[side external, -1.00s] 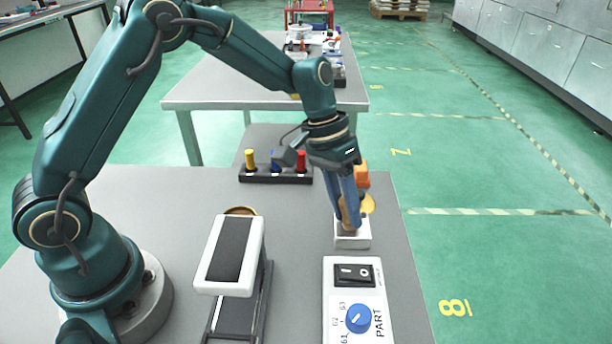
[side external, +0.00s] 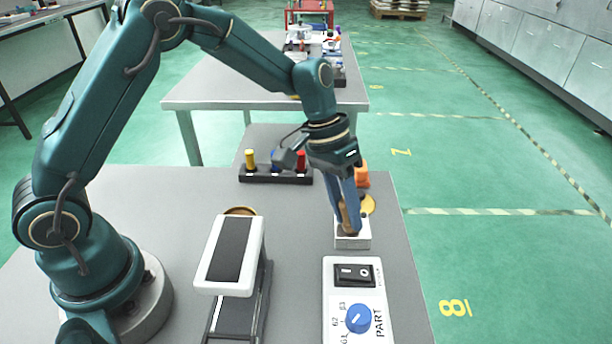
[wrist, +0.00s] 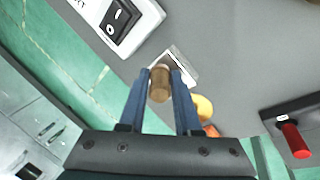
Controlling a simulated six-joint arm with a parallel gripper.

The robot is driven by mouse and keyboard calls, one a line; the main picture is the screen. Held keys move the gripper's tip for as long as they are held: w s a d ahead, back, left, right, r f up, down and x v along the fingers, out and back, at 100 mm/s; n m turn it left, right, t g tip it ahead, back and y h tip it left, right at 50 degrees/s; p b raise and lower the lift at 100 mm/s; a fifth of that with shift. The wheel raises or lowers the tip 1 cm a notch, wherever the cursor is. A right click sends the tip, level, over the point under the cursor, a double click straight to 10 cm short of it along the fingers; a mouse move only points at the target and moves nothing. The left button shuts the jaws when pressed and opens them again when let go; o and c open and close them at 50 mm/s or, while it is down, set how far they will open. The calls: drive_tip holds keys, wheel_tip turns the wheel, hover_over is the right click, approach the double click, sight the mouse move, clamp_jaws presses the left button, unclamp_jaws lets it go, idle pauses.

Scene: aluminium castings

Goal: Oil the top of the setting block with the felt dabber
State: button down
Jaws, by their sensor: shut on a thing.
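The setting block (side external: 353,242) is a small pale block near the right edge of the grey table. In the wrist view, part of the block (wrist: 181,64) shows just beyond the fingertips. My gripper (side external: 348,222) points down over it, tilted a little, with its blue fingers shut on the felt dabber. The dabber (wrist: 160,84) shows in the wrist view as a short tan-brown cylinder between the fingertips. Its lower end is at the block's top; I cannot tell whether it touches. The fingers partly hide the dabber in the side view.
A switch box (side external: 357,300) with a rocker switch and blue knob lies in front of the block. Orange and yellow items (side external: 367,204) stand close behind the gripper. A black rack (side external: 275,176) holds yellow, blue and red handles. A white-framed stand (side external: 232,254) is left.

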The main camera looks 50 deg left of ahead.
drive_tip(key=shift+s+d, duration=0.6)
drive_tip(key=shift+s, duration=0.05)
drive_tip(key=shift+s+d+r, duration=0.1)
drive_tip(key=shift+d+r, duration=0.05)
drive_tip(key=shift+r, duration=0.05)
wheel_tip(320, 180, up, 8)
drive_tip(key=shift+f, duration=0.15)
idle(0.5)
